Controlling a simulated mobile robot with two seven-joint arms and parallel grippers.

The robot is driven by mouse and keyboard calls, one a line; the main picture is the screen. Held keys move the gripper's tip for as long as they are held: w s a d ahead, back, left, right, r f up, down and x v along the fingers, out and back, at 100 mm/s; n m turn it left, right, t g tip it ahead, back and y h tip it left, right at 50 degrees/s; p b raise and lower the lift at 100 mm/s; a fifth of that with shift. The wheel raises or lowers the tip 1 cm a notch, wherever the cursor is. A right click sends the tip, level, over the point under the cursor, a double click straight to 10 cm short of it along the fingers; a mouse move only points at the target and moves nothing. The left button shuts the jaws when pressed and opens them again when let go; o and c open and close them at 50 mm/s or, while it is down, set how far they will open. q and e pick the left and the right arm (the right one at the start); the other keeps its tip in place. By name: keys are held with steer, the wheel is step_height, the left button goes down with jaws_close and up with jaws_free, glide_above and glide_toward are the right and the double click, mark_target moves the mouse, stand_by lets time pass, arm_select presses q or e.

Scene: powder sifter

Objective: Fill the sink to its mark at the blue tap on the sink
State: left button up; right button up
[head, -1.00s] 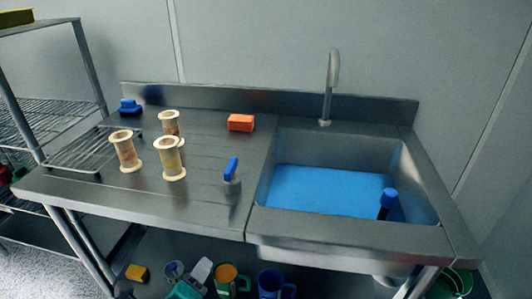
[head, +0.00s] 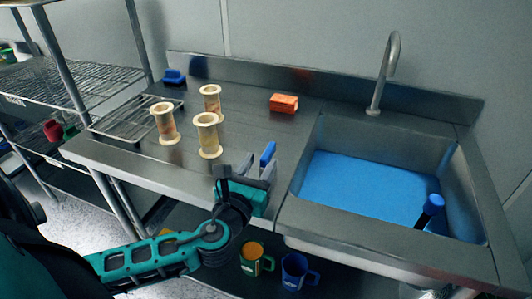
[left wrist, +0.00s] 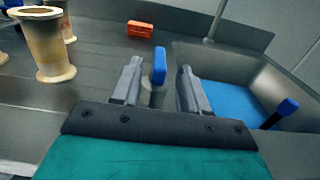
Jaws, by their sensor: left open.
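The blue tap (head: 268,153) is a blue lever on a short grey post on the counter, just left of the sink. It also shows in the left wrist view (left wrist: 159,66). My left gripper (head: 257,168) is open, and in the left wrist view its two fingers (left wrist: 158,82) stand on either side of the lever, with gaps on both sides. The steel sink (head: 308,219) holds blue water (head: 365,187). A dark post with a blue top (head: 433,204) stands in the sink's right front corner. No fill mark can be made out. My right gripper is not in view.
Several cream sifter-like cylinders (head: 207,136) stand on the counter at left. An orange sponge (head: 284,103) and a blue object (head: 174,77) lie at the back. The grey spout (head: 388,72) rises behind the sink. Mugs (head: 295,272) stand on the shelf below.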

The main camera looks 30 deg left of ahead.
mark_target(262, 161)
arm_select(q)
steer(key=shift+x, duration=2.15)
jaws_close()
